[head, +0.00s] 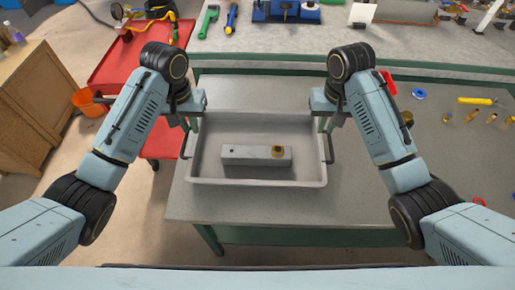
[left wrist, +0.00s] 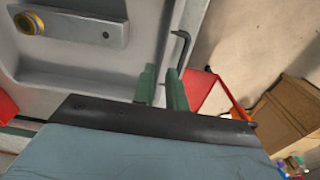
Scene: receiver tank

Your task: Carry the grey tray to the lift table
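The grey tray (head: 205,178) sits on the grey workbench, with a dark handle at each short side. A grey block with a brass-coloured round fitting (head: 245,156) lies in it. My left gripper (head: 190,124) is at the tray's left handle (head: 184,147).
The workbench (head: 240,207) has a raised back shelf with tools. Small brass parts and a yellow-handled tool (head: 480,101) lie to the right. A red cart (head: 112,67), an orange bucket (head: 88,101) and a wooden cabinet (head: 38,95) stand left, with open floor between.

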